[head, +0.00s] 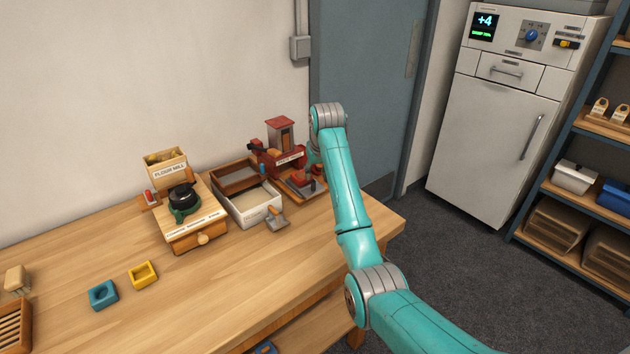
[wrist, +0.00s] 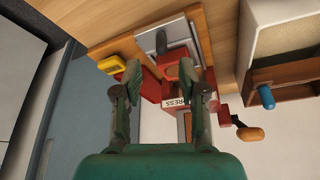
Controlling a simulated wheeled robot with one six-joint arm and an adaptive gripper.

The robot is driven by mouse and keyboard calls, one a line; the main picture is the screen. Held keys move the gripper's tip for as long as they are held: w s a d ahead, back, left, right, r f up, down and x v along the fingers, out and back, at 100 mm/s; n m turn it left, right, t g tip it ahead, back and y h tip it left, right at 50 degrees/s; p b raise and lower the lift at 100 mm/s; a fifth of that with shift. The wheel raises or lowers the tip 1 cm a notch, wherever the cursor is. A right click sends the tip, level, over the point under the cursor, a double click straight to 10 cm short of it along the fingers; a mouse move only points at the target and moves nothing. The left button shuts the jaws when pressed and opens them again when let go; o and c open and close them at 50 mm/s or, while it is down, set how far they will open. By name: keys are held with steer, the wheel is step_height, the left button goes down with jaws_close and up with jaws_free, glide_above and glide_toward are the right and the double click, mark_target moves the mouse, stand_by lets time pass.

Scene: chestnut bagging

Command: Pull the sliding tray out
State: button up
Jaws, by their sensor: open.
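The red press (head: 281,158) stands at the back right of the bench and shows upside down in the wrist view, its label partly hidden (wrist: 176,101). A flat grey metal tray (wrist: 181,38) with an upright dark knob (wrist: 161,42) lies on the press's wooden base (wrist: 110,47); I take this for the sliding tray. My gripper (wrist: 161,72) is open, its two fingers apart on either side of the red press block, with the knob beyond the fingertips. Nothing is held. I cannot tell whether a finger touches the press. In the head view my arm hides part of it.
A yellow block (wrist: 111,65) sits beside the press base. A white box (head: 250,207) and a small grey scoop (head: 277,220) stand left of the press; the flour mill (head: 190,215) is farther left.

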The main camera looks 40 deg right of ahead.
steer(key=shift+v, duration=2.45)
steer(key=shift+d, duration=0.1)
